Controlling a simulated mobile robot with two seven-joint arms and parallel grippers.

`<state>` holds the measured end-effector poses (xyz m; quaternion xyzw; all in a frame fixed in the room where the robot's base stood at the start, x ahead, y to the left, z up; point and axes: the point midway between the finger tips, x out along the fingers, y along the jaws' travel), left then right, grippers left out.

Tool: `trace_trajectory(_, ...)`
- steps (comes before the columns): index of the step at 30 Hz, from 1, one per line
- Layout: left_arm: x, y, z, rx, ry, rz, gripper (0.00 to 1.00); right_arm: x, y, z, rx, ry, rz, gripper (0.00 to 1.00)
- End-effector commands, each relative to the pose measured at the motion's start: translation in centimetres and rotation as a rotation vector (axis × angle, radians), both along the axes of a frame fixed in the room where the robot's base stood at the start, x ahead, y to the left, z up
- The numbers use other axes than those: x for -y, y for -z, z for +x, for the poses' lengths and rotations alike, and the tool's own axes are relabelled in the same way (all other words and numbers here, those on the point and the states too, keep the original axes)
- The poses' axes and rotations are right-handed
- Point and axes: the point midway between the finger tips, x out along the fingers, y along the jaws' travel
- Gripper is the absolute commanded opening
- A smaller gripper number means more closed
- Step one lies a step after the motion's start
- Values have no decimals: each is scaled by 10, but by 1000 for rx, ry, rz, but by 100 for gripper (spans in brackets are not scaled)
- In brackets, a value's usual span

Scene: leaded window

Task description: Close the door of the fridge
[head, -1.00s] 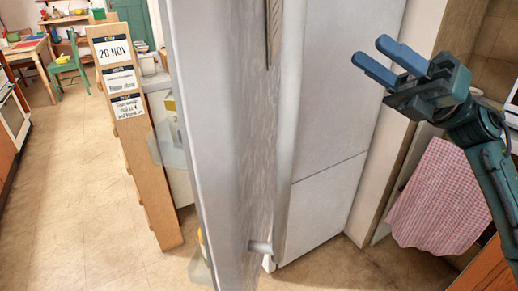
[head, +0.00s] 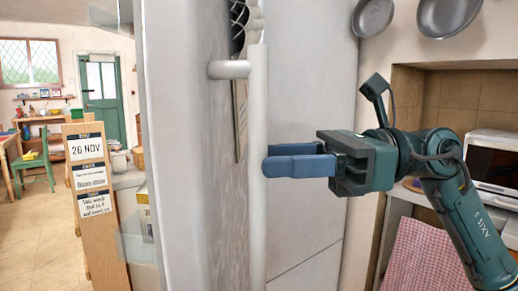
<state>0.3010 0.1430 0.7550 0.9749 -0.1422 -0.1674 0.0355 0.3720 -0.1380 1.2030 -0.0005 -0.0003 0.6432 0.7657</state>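The fridge door (head: 185,130) stands open in the head view, its pale grey face turned steeply away from me. Its long vertical white handle (head: 257,215) runs down the face's right side, with a short mount near the top. The white fridge body (head: 312,95) stands behind and to the right. My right gripper (head: 282,158) points left with its blue fingers level and appears open and empty. Its fingertips lie at the handle's right edge in the picture; I cannot tell whether they touch it. My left gripper is not in view.
A wooden board with paper notes (head: 88,150) stands left of the door. Two pans (head: 445,15) hang at the upper right above a microwave (head: 492,160). A checked cloth (head: 425,258) hangs below. Open floor (head: 35,235) lies at the left.

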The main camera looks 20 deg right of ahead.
Motion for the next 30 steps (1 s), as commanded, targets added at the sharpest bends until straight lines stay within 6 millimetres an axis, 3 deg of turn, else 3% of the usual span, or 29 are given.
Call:
trace_trajectory(6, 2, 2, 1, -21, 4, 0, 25, -24, -1, 4, 0, -1, 0, 39)
trace_trajectory(17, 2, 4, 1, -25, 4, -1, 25, -29, 0, 5, -1, 0, 0, 39)
trace_trajectory(30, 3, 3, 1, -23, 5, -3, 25, -28, 1, 5, -1, 0, 0, 3)
